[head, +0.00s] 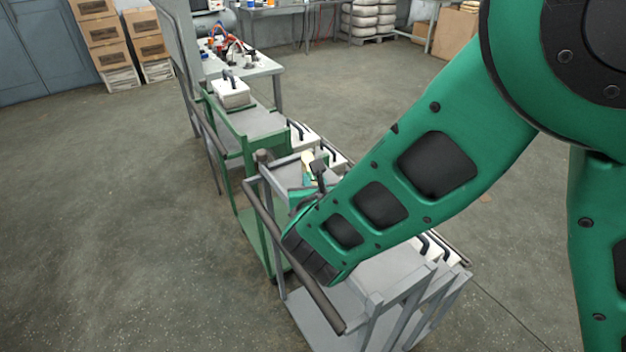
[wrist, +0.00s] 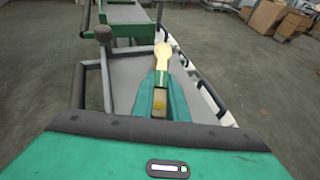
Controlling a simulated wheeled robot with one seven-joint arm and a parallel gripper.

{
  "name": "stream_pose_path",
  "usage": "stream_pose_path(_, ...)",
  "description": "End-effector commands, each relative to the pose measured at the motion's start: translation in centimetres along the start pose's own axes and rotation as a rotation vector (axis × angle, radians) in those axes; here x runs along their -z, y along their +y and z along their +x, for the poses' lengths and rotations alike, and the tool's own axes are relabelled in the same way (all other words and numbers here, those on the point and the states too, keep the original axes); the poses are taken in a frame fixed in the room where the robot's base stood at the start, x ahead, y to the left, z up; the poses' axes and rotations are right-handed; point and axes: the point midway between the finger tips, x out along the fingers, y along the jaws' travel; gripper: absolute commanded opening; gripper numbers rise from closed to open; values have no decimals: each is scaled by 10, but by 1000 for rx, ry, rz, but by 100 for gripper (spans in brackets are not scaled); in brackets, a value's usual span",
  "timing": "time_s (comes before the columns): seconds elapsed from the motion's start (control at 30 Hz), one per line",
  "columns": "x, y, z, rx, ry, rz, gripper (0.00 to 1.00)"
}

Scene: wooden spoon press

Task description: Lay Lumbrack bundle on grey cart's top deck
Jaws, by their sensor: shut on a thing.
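My gripper (wrist: 160,98) is shut on a pale, spoon-shaped wooden thing, which I take to be the Lumbrack bundle (wrist: 163,53); its rounded end points away from me. In the head view my gripper (head: 305,190) is largely hidden behind my arm, with a pale bit of the bundle (head: 308,158) showing past it. The grey cart (head: 385,275) stands below my arm, and its grey top deck (wrist: 122,80) spreads under and around the gripper in the wrist view. I cannot tell whether the bundle touches the deck. No label can be read.
A green cart (head: 255,122) stands just beyond the grey one, with a white handled box (head: 232,92) at its far end. White handled boxes (head: 304,134) line the right side. The grey cart has a dark push bar (head: 290,255) at left. Open floor (head: 110,200) lies left.

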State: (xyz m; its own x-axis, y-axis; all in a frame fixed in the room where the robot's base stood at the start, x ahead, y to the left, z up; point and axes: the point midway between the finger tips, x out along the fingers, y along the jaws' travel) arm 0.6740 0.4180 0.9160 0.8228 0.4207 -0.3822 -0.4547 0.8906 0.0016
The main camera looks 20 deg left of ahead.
Motion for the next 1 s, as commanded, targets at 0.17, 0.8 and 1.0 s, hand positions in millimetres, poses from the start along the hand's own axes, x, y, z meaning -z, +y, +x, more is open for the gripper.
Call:
stream_pose_path(0.17, 2, 0, 1, 0, 0, 1, 23)
stream_pose_path(0.8, 0, 0, -33, -2, 0, -1, 32)
stream_pose_path(1.0, -1, 1, -74, -3, 0, 0, 32)
